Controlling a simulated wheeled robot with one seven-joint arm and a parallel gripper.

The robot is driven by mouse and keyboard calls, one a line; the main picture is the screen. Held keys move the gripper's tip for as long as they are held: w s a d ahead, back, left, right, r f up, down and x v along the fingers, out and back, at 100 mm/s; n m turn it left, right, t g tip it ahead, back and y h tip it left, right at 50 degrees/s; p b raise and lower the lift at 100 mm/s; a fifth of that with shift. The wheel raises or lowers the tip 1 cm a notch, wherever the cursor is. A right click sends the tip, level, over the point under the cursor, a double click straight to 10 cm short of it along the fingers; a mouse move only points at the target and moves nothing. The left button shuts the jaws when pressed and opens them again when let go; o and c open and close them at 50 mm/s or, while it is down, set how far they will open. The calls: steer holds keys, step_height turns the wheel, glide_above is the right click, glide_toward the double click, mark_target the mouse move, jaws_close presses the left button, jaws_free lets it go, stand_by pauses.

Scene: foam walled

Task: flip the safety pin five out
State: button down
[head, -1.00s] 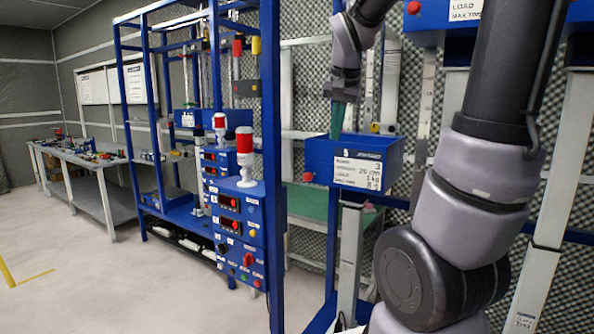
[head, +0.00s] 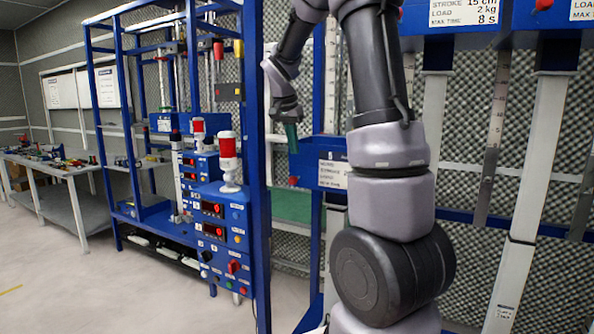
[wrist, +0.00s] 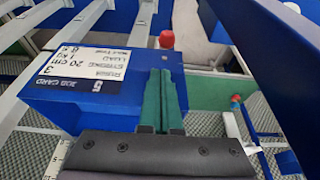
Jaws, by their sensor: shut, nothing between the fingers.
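My gripper (head: 292,143) has green fingers, shut and empty, pointing down near the box's left end. In the wrist view the fingers (wrist: 164,98) overlap the box's edge, apart from the knob; contact with the box is unclear.
A blue frame post (head: 254,150) stands just left of my gripper. A control cabinet (head: 222,230) with red beacons is beyond it. More blue boxes (head: 455,22) on grey columns stand at right. A green panel (head: 290,206) lies below. Open floor is at left.

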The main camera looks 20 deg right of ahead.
mark_target(294, 178)
steer(key=x, duration=1)
steer(key=shift+s, duration=0.1)
steer(key=shift+s+a, duration=1.1)
steer(key=shift+a, duration=0.3)
